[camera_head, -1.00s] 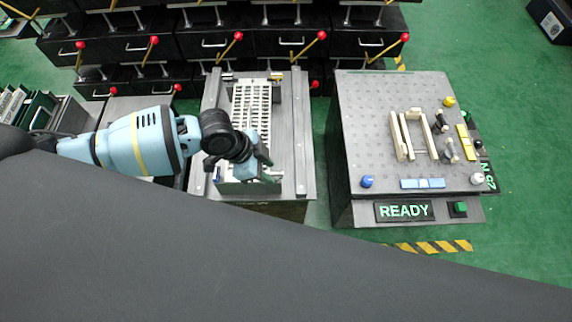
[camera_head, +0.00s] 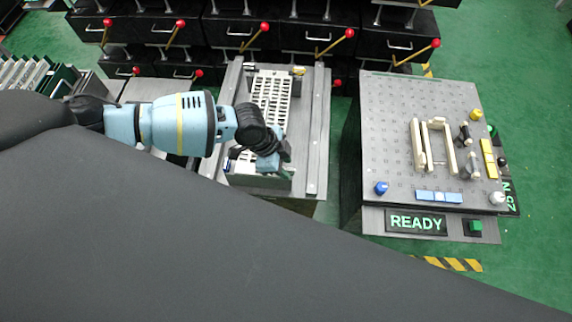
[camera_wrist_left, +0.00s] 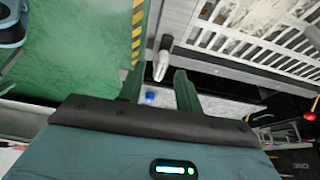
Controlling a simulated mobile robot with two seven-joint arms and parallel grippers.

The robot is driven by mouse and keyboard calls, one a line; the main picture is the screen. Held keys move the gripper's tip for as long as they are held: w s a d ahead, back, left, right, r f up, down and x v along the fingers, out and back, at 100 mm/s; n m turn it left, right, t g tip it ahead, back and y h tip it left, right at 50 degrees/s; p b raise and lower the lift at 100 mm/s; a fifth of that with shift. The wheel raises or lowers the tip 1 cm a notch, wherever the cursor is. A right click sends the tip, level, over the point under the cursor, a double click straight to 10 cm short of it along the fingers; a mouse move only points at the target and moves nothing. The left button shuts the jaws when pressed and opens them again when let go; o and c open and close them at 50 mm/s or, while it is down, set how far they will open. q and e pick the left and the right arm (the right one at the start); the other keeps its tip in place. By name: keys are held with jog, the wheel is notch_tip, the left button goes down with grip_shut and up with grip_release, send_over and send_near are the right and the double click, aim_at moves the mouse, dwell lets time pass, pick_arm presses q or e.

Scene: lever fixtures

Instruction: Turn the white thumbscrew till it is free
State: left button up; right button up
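A small white knob (camera_head: 497,198), which looks like the white thumbscrew, stands at the near right corner of the grey perforated plate (camera_head: 390,125) on the right-hand stand. My left gripper (camera_head: 284,152) is over the near end of the middle bench, well left of that knob and apart from it. In the left wrist view its two dark fingers (camera_wrist_left: 160,88) are spread, with nothing held between them. A pale rounded metal piece (camera_wrist_left: 160,62) shows beyond the gap; I cannot tell what it is. My right gripper is not in view.
The middle bench carries a white slotted rack (camera_head: 272,95). Black drawers with red-tipped levers line the back. Green floor separates bench and stand.

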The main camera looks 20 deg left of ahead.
pick_arm(q)
jog(key=shift+w+d+f, duration=0.1)
jog(key=shift+d+f, duration=0.1)
jog(key=shift+f, duration=0.35)
grip_shut()
